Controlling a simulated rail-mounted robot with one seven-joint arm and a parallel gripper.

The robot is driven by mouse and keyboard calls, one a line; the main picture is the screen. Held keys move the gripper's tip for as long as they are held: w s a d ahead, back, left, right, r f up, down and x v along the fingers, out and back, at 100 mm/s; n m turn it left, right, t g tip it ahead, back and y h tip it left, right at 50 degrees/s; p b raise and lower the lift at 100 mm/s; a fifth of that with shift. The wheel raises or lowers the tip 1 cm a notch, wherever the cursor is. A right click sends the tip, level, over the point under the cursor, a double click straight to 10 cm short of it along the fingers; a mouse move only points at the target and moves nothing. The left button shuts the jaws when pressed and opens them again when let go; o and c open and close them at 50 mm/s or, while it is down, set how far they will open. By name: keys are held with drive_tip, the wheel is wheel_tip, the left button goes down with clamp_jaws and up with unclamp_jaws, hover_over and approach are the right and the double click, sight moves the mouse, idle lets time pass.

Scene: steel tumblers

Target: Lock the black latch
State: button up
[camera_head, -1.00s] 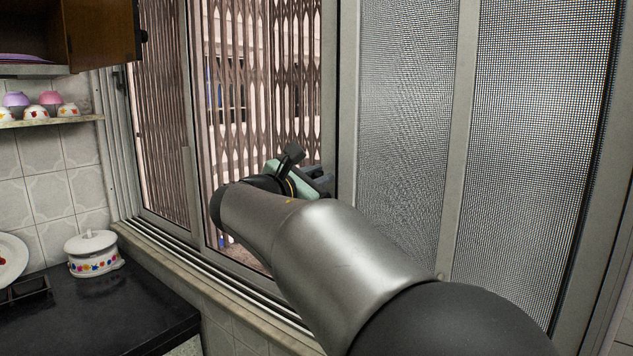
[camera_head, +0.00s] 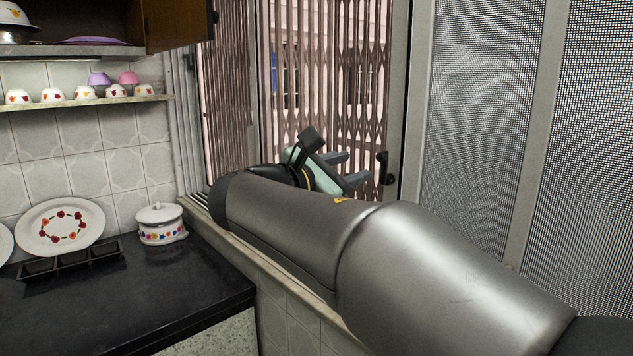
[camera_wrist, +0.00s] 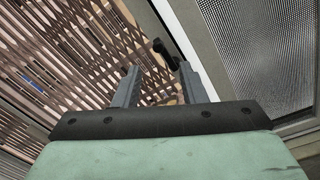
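The black latch (camera_head: 384,167) is a small dark handle on the grey window frame, right of my gripper in the head view. In the wrist view the latch (camera_wrist: 165,52) shows ahead of the fingers, nearer the right finger and tilted in the picture. My gripper (camera_head: 353,168) points towards the frame, with its two grey fingers apart. In the wrist view the gripper (camera_wrist: 160,80) is open, with nothing held between the fingers. The latch looks a little beyond the fingertips; I cannot tell whether the right one touches it. My arm hides the lower window.
A mesh screen (camera_head: 480,130) fills the right side. A folding metal grille (camera_head: 330,80) stands behind the window. The black counter (camera_head: 130,300) at left holds a lidded pot (camera_head: 161,225) and a plate (camera_head: 60,228). A cabinet (camera_head: 178,22) hangs above.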

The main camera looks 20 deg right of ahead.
drive_tip(key=v, duration=0.7)
drive_tip(key=s+d+f+m+g+y+p, duration=0.1)
drive_tip(key=s+d+f+m+g+y, duration=0.15)
drive_tip(key=f, duration=0.45)
drive_tip(key=s+d+f+m+g+y, duration=0.1)
drive_tip(key=s+f+m+y, duration=0.15)
drive_tip(key=f, duration=0.55)
drive_tip(key=s+d+f+m+g+y+p, duration=0.1)
drive_tip(key=s+f+g+y, duration=0.15)
drive_tip(key=f, duration=0.45)
drive_tip(key=s+a+f+m+g+y, duration=0.1)
drive_tip(key=s+a+f+m+y, duration=0.2)
drive_tip(key=s+f+m+y, duration=0.1)
drive_tip(key=s+a+f+m+g+y+p, duration=0.1)
drive_tip(key=s+a+f+m+y, duration=0.2)
drive_tip(key=s+f+m, duration=0.4)
wheel_tip(320, 180, down, 2)
drive_tip(key=shift+s+a+f+m+y, duration=0.1)
drive_tip(key=shift+s+a+m+y, duration=0.35)
drive_tip(key=shift+y, duration=0.4)
drive_tip(key=shift+d, duration=0.1)
